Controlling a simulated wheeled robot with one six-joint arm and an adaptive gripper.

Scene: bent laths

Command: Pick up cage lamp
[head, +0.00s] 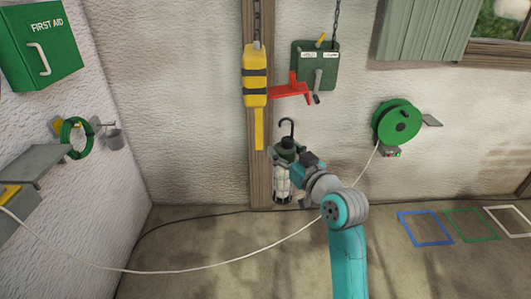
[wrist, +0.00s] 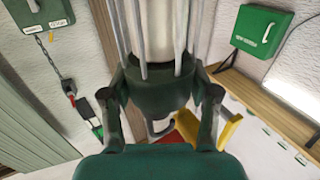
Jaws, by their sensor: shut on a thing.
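The cage lamp (head: 282,186) is upright in the head view, in front of the wooden post, with a dark hook on top, a green collar and a pale caged bulb below. In the picture, its hook shows below the red bracket (head: 289,91), with a gap between. My gripper (head: 291,158) reaches it from the right at the collar. In the wrist view, the lamp (wrist: 152,92) fills the middle. The fingers of my gripper (wrist: 160,108) are shut on the green collar from both sides.
A yellow and black hoist (head: 255,80) hangs on the post, beside a green box (head: 314,66) with a crank. A green reel (head: 397,121) is on the wall at right; its white cable (head: 200,268) sags across the view. A first aid box (head: 40,45) is at left.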

